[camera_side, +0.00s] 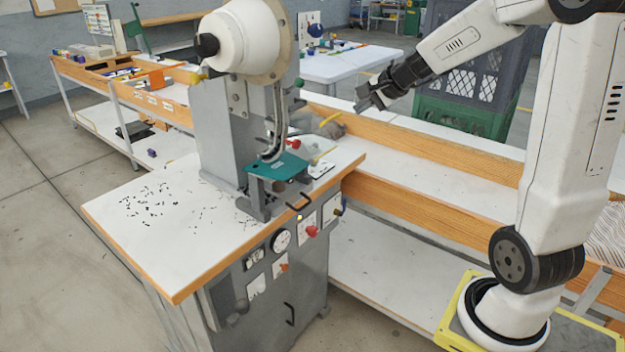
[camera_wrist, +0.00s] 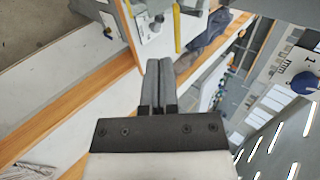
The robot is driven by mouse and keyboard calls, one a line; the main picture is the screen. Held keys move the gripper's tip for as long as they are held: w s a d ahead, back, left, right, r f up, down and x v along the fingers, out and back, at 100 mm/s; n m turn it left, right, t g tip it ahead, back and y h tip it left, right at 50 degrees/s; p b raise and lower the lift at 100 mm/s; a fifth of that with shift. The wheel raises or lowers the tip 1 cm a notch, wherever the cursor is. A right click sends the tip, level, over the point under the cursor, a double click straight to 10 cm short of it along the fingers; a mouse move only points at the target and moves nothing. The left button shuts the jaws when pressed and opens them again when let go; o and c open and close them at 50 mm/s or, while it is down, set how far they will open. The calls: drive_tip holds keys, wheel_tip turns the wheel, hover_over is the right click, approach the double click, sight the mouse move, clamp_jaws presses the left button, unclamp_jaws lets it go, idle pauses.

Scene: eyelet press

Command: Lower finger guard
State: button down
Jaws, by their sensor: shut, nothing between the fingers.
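The grey eyelet press (camera_side: 228,125) stands on a white-topped bench, with a white rounded motor housing at its top. A teal plate (camera_side: 278,167) sits at the front of its work area. Curved metal bars (camera_side: 274,135) come down over this plate; I cannot tell for sure whether they are the finger guard or whether it is raised. My gripper (camera_side: 366,101) is in the air to the right of the press, clear of it and empty. In the wrist view my gripper (camera_wrist: 159,64) shows its two fingers together. Only part of the press (camera_wrist: 148,20) shows there, at the top.
Small dark bits (camera_side: 150,203) are scattered on the bench top. A yellow bar (camera_side: 330,119) is right of the press. Wood-edged shelving (camera_side: 430,165) runs between the press and my base. A green crate (camera_side: 465,115) stands behind my gripper.

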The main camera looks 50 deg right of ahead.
sight(327, 134)
drive_tip(key=shift+x, duration=5.3)
drive_tip(key=shift+f, duration=0.1)
drive_tip(key=shift+x, duration=2.85)
drive_tip(key=shift+w+f, duration=0.25)
drive_tip(key=shift+w, duration=0.6)
drive_tip(key=s, duration=1.4)
